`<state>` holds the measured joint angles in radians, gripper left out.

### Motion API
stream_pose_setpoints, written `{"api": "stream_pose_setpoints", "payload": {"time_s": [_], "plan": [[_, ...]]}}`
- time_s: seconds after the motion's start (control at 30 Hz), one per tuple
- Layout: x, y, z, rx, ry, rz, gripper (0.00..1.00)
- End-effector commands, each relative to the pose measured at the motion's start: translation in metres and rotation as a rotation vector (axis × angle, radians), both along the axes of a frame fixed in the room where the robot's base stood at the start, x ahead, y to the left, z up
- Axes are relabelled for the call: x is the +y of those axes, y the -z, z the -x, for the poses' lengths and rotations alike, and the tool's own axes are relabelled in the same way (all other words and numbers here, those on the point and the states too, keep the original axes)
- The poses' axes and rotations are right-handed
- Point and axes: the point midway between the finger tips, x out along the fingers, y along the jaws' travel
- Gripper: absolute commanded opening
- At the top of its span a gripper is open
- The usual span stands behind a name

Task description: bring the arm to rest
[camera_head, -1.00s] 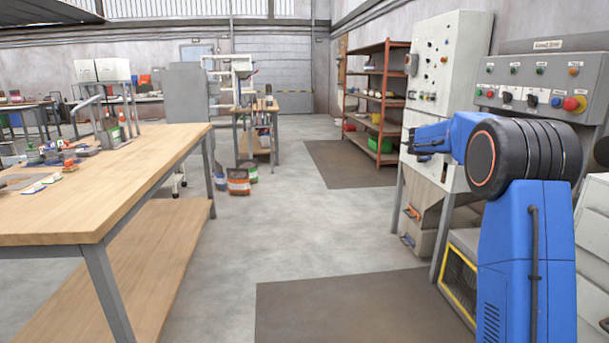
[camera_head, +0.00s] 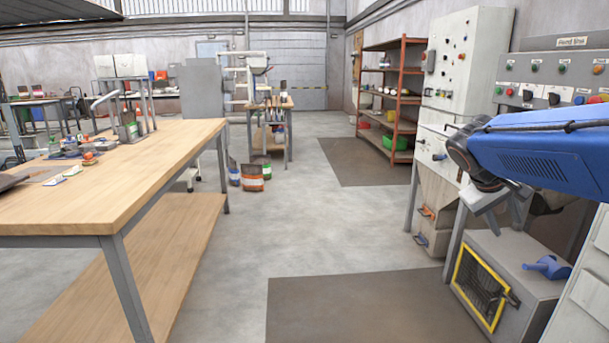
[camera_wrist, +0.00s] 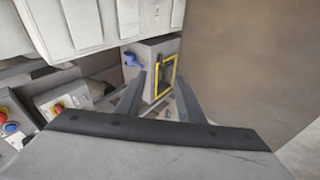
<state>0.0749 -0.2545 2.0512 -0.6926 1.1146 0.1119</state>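My blue arm reaches in from the right edge in the head view. My gripper (camera_head: 500,213) points downward in front of the pellet bagger's cabinet (camera_head: 455,70), above a grey box with a yellow-framed mesh door (camera_head: 520,262). In the wrist view my gripper (camera_wrist: 160,76) has its two fingers apart, with nothing held between them. The yellow-framed box (camera_wrist: 152,52) shows beyond the fingertips. In the head view the fingers are small and partly hidden by the wrist.
A blue scoop (camera_head: 547,267) lies on the grey box. A control panel with coloured buttons (camera_head: 550,75) stands at the right, close behind my arm. A wooden workbench (camera_head: 150,170) with small items is at the left. The grey floor (camera_head: 240,270) between is clear.

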Motion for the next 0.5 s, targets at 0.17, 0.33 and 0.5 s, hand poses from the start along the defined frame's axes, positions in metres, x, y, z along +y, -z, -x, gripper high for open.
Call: {"api": "stream_pose_setpoints", "payload": {"time_s": [0.17, 0.33, 0.5], "plan": [[0.041, 0.028, 0.056, -0.034, -0.023, -0.141, 0.34], [0.079, 0.058, 0.105, -0.067, -0.042, -0.278, 0.34], [0.117, 0.089, 0.152, -0.102, -0.061, -0.414, 0.34]]}}
